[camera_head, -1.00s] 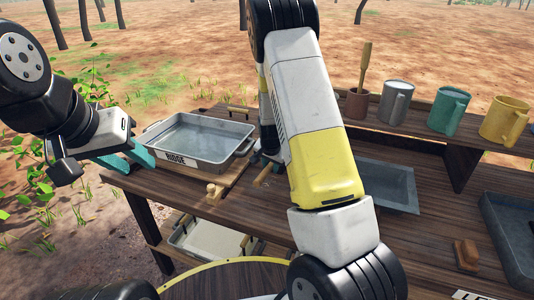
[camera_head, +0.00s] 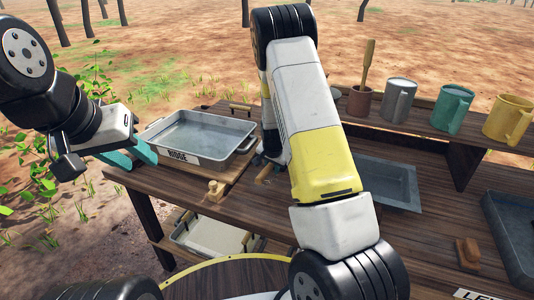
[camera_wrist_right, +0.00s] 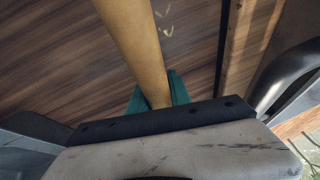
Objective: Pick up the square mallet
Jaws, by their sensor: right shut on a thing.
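In the right wrist view, a pale wooden handle (camera_wrist_right: 140,45) runs between the teal fingers of my right gripper (camera_wrist_right: 158,95), which is shut on it. The handle's far end and any mallet head are out of that view, so I cannot confirm a square head. In the head view, my right arm hides most of the right gripper; a short wooden piece (camera_head: 265,173) shows beside it on the table. My left gripper (camera_head: 138,154) is at the table's left edge, beside the metal tray, with its teal fingers partly hidden; its opening is unclear.
A metal tray labelled RIDGE (camera_head: 200,136) stands at the back left, with a small wooden knob (camera_head: 215,190) in front. A sunken basin (camera_head: 390,183) lies right of my arm. Mugs (camera_head: 452,110) stand on a raised shelf. A wooden block (camera_head: 467,252) lies at the right.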

